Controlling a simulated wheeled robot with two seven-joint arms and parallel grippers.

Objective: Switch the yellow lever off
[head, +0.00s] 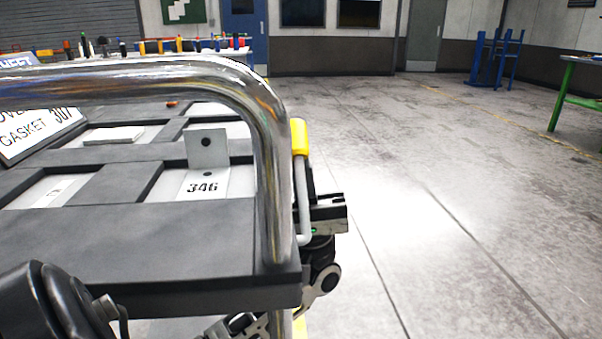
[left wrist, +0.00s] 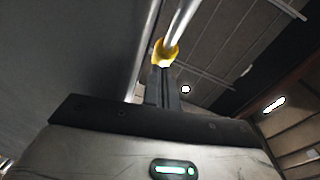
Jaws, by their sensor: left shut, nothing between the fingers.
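The yellow lever (head: 299,137) stands at the right side of a cart, next to its chrome rail. Its yellow grip is at the top and its pale shaft runs down. My left gripper (head: 309,182) is beside and partly behind the shaft, below the yellow grip. In the left wrist view the gripper's fingers (left wrist: 162,82) are together with nothing between them, and their tips are close to a yellow end (left wrist: 165,52). I cannot tell whether they touch it. My right gripper is not in view.
The chrome rail (head: 272,150) curves down close to the lever. The cart's dark tray (head: 120,235) holds a plate marked 346 (head: 203,186) and a gasket sign (head: 40,132). Open floor (head: 450,200) lies to the right. A green-legged table (head: 562,98) stands far right.

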